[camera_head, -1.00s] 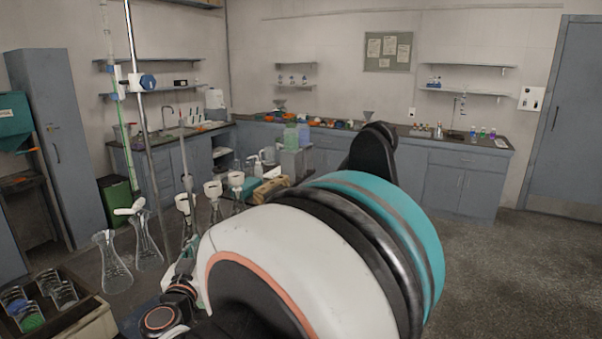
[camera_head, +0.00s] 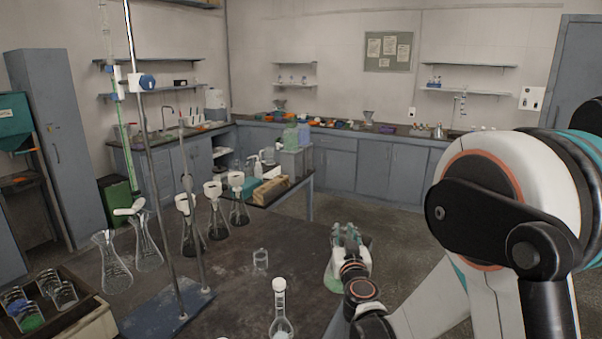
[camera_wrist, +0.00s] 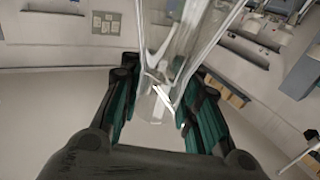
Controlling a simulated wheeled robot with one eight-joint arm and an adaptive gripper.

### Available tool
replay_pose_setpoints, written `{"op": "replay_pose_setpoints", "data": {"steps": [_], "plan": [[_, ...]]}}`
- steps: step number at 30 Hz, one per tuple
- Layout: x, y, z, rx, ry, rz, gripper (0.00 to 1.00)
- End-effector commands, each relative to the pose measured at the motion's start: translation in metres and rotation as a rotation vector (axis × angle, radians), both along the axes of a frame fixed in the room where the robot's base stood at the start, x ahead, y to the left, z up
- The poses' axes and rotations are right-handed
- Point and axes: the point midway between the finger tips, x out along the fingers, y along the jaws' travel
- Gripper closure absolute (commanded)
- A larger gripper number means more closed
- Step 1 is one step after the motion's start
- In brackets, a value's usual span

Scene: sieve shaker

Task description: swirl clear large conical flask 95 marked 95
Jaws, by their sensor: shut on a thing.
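My gripper (camera_head: 346,238) is at the right side of the bench in the head view, shut on a clear glass conical flask. The flask (camera_head: 334,281) has a wide base with a green tint, and my fingers and wrist partly cover it. In the wrist view, the gripper's dark and teal fingers (camera_wrist: 155,98) lie on both sides of clear glass (camera_wrist: 185,45). The glass looks tilted in that view. The number 95 cannot be read on it. I cannot tell whether its base touches the bench.
A small beaker (camera_head: 260,261) and a white-stoppered flask (camera_head: 281,322) stand left of my gripper. A stand with a blue base (camera_head: 160,312) holds a burette. Funnel-topped flasks (camera_head: 214,222) stand behind. Clear flasks (camera_head: 113,268) and a box of beakers (camera_head: 92,325) are at left.

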Motion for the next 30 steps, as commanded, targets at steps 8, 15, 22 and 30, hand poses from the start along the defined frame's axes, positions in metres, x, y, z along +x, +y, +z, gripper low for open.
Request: {"op": "replay_pose_setpoints", "data": {"steps": [8, 15, 22, 30], "plan": [[-0.015, -0.070, -0.003, 0.000, 0.002, -0.007, 1.00], [-0.019, -0.082, 0.007, 0.000, 0.003, -0.004, 1.00], [-0.019, -0.081, 0.027, 0.000, 0.003, -0.004, 1.00], [-0.019, -0.081, 0.046, 0.000, 0.003, -0.005, 1.00]]}}
